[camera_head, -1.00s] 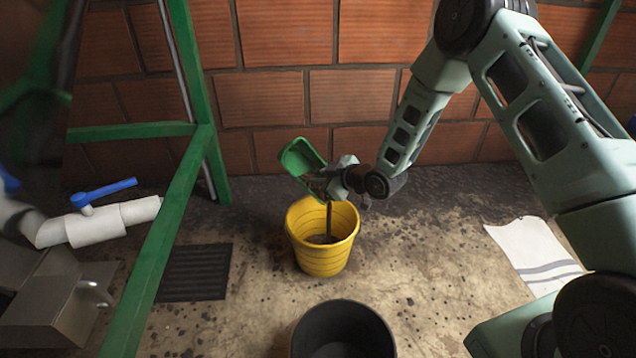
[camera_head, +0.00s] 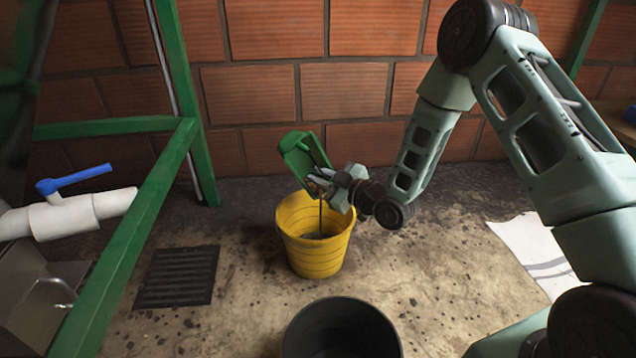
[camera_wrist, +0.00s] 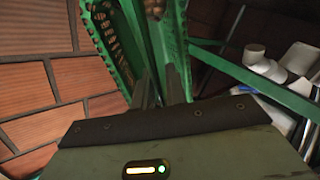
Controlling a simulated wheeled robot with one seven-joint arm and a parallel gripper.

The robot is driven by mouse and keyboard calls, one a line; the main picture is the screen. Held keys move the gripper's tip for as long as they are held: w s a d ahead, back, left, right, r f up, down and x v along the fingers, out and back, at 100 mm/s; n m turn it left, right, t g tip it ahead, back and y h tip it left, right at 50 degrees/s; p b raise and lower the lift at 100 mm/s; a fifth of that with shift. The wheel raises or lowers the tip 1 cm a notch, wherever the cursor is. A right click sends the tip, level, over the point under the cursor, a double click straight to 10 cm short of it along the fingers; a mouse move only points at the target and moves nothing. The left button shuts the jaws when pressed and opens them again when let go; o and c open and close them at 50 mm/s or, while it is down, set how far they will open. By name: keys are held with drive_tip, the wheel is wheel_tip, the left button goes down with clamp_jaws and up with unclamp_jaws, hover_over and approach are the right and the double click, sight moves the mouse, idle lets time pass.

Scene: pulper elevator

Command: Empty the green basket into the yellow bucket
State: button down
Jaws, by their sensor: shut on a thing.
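The green basket (camera_head: 303,153) is tilted over the yellow bucket (camera_head: 316,256) in the head view, its lower end just above the bucket's rim. A thin dark stream falls from the basket into the bucket, where some dark matter shows inside. My gripper (camera_head: 335,187) is shut on the basket at its lower right side. In the wrist view the basket (camera_wrist: 128,42) fills the upper middle, with small brown round pieces in it, and my gripper (camera_wrist: 160,88) reaches to its wall. The exact grip point is partly hidden.
A black bucket (camera_head: 340,325) stands in front of the yellow one. A green metal frame (camera_head: 130,215), a white pipe with a blue valve handle (camera_head: 75,179) and a floor grate (camera_head: 178,277) are at left. A white cloth (camera_head: 530,250) lies at right. A brick wall (camera_head: 250,95) is behind.

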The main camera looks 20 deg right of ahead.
drive_tip(key=s+t+y+b, duration=0.1)
drive_tip(key=b, duration=0.2)
drive_tip(key=f+t+b, duration=0.1)
drive_tip(key=b, duration=0.2)
drive_tip(key=shift+s+d+n+t+y, duration=0.3)
drive_tip(key=shift+s+d+t+y, duration=0.05)
drive_tip(key=shift+s+t+y, duration=0.05)
drive_tip(key=shift+s+d+r+n+t+y, duration=0.1)
drive_tip(key=shift+s+d+n+t+y, duration=0.1)
drive_tip(key=shift+s+t+y, duration=0.2)
drive_tip(key=shift+s+d+r+n+t+y, duration=0.1)
drive_tip(key=shift+s+n+t+y, duration=0.15)
drive_tip(key=shift+t, duration=0.25)
drive_tip(key=shift+r+p, duration=0.15)
drive_tip(key=shift+p, duration=1.05)
drive_tip(key=shift+m+p, duration=0.25)
drive_tip(key=shift+p, duration=0.55)
